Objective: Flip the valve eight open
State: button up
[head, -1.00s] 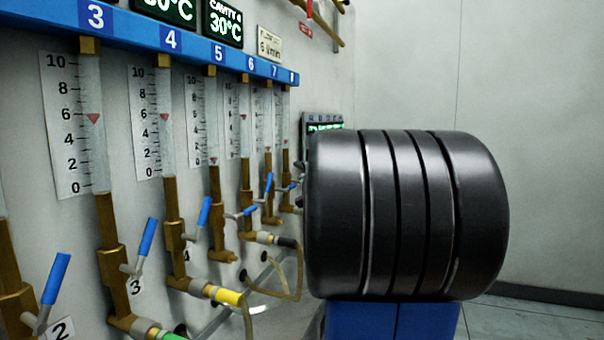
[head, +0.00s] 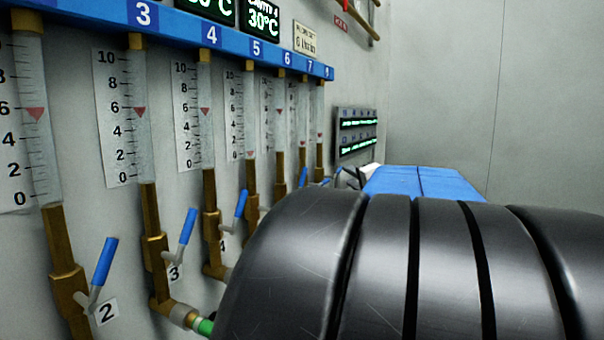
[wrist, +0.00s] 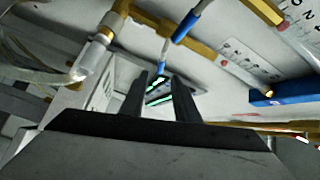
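Valve eight is at the far end of the row, under the flowmeter tube (head: 319,125) below label 8. In the head view its blue lever (head: 325,182) is small and mostly hidden behind my dark arm, so I cannot tell its position. My gripper (wrist: 161,76) shows in the wrist view with two dark fingers apart and nothing between them. A blue-handled lever (wrist: 187,26) on a brass pipe lies ahead and above the fingers. Another small blue handle (wrist: 162,67) appears beyond the fingertips. I cannot tell which numbers these carry.
Nearer valves with blue levers, such as valve two (head: 105,262) and valve three (head: 187,226), line the wall at left. A lit display panel (head: 357,131) is on the wall past the row. A hose (wrist: 45,62) hangs at left in the wrist view. Open floor is hidden.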

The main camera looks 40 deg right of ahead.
jog(key=shift+v, duration=2.45)
